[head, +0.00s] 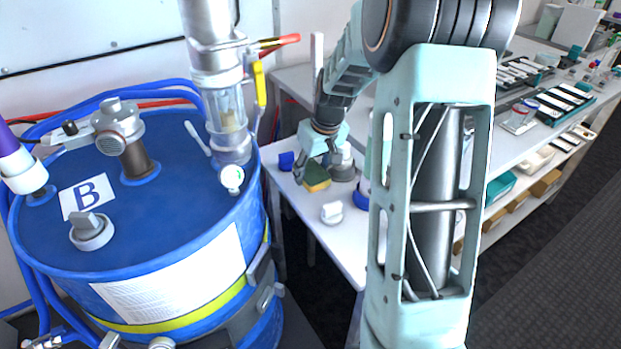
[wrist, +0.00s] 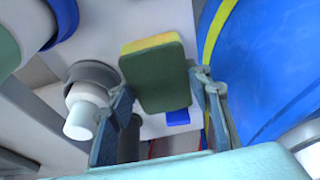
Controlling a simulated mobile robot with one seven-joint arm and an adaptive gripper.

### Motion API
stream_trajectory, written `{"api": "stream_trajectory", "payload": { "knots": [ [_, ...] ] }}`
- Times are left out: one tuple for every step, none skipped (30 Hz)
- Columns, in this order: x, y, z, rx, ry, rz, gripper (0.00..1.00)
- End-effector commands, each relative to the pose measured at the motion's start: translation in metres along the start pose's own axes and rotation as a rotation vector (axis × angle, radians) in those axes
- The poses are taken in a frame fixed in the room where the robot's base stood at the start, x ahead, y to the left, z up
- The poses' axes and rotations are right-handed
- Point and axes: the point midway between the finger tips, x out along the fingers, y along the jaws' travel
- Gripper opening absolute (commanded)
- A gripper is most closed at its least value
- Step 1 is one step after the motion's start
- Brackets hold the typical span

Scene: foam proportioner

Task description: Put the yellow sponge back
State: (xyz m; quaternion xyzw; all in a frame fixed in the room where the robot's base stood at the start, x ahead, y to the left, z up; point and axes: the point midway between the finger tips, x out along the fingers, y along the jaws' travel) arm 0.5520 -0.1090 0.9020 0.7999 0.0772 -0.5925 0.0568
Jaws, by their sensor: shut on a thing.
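The yellow sponge (head: 316,174) has a dark green scouring side and a thin yellow layer. It is at the small white table beside the blue drum, between the fingers of my gripper (head: 318,160). In the wrist view the sponge (wrist: 155,78) shows its green face, with the yellow edge at the top. My gripper's fingers (wrist: 165,95) stand on either side of it and are shut on it. I cannot tell whether the sponge touches the tabletop.
A blue block (head: 286,160) and a white knob-like cap (head: 332,212) sit on the white table (head: 345,244). A grey-based white item (wrist: 83,108) stands close left of my gripper in the wrist view. The blue drum (head: 205,265) stands close at the left.

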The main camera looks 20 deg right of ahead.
Motion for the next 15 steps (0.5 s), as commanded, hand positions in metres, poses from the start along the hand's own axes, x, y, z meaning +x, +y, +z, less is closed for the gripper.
{"api": "stream_trajectory", "payload": {
  "knots": [
    [0.006,0.003,-0.002,0.001,0.0,0.0,0.15],
    [0.007,0.004,-0.003,0.0,0.001,0.0,0.15],
    [0.01,0.005,-0.003,0.0,0.001,0.001,0.15],
    [0.011,0.005,-0.004,0.0,0.001,0.001,0.15],
    [0.012,0.006,-0.004,0.0,0.001,0.001,0.15],
    [0.013,0.006,-0.004,0.0,0.001,0.0,0.15],
    [0.015,0.007,-0.005,0.0,0.001,0.0,0.15],
    [0.017,0.008,-0.005,0.001,0.0,0.0,0.15],
    [0.021,0.009,-0.006,0.001,0.0,0.0,0.15],
    [0.025,0.009,-0.004,0.001,-0.002,-0.001,0.15],
    [0.03,0.009,-0.002,0.001,-0.003,-0.002,0.15],
    [0.036,0.009,0.0,0.001,-0.002,-0.001,0.15],
    [0.041,0.009,0.001,0.001,-0.003,-0.001,0.15],
    [0.044,0.009,0.002,0.001,-0.002,-0.001,0.15],
    [0.047,0.009,0.003,0.001,0.0,0.0,0.15]
  ]
}}
